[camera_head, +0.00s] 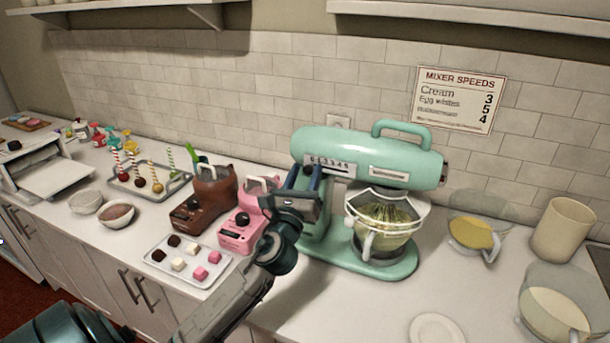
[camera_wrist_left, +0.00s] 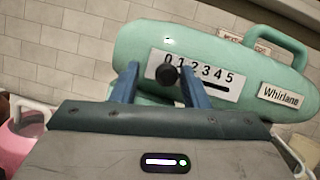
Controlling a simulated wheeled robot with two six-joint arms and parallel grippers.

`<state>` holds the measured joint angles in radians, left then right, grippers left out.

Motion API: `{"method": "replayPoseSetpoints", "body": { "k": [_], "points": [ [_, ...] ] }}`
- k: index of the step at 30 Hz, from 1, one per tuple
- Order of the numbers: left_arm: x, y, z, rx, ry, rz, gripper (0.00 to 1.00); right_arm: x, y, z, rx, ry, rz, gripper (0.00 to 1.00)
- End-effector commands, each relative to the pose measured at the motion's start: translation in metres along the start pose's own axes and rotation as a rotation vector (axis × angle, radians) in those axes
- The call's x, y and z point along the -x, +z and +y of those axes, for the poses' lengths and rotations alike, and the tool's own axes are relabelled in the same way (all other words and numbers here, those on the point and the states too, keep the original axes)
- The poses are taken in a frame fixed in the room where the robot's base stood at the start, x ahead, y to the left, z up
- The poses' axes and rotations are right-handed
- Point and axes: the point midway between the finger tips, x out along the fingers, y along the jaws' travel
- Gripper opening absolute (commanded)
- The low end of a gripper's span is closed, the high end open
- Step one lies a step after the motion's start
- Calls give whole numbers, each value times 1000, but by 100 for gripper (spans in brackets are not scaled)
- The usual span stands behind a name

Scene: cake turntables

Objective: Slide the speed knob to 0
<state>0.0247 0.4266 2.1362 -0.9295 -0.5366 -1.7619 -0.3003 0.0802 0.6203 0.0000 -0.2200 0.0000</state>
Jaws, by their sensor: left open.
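The mint-green mixer (camera_head: 366,146) stands on the counter with a white speed plate (camera_head: 327,163) marked 0 to 5 on its side. In the left wrist view the plate (camera_wrist_left: 222,91) shows a dark slot running right from the round black knob (camera_wrist_left: 168,76). The knob appears near the low end, below the 0 and 1; its exact setting is unclear. My left gripper (camera_head: 304,173) is open in front of the plate. Its blue fingers (camera_wrist_left: 160,72) stand either side of the knob, with gaps visible. My right gripper is out of view.
A pink machine (camera_head: 243,229) and a brown machine (camera_head: 203,207) stand just left of the mixer. A tray of small cubes (camera_head: 188,262) lies in front of them. The mixer's bowl (camera_head: 384,236) holds a whisk. A speed sign (camera_head: 459,99) hangs behind.

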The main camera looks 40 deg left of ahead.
Motion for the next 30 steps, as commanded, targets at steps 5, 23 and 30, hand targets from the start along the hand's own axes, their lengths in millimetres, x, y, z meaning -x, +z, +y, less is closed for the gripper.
{"method": "replayPoseSetpoints", "body": {
  "k": [5, 23, 30],
  "points": [
    [15, -3, 0, 0, -2, 0, 41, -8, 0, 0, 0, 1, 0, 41],
    [107, -1, 3, 2, 1, 0, 41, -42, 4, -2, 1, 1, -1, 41],
    [108, 0, 3, 1, 2, -1, 41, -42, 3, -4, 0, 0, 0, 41]
  ]
}}
